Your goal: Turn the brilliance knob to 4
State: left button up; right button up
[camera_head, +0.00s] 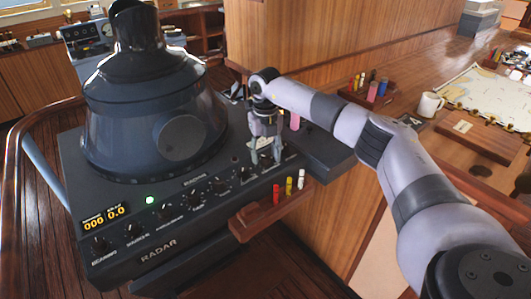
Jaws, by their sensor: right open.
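The black radar console (150,270) has a row of small dark knobs along its sloping front panel, including one knob (133,231) near the left end and one (220,185) further right. The labels are too small to read, so I cannot tell which is the brilliance knob or where it points. My right gripper (266,156) is open, pointing down over the right end of the panel. Its fingers hide part of the controls there, and I cannot tell whether they touch a knob. My left gripper is out of view.
A large dark radar hood (150,110) rises from the console. A green light (150,200) and an orange display (104,217) are lit at the left. A wooden holder (262,219) with coloured markers juts out in front.

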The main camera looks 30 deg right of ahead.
aim_at(266, 156)
notch_tip(266, 156, up, 12)
dwell(0.5)
jog(key=shift+f, duration=0.1)
dwell(0.4)
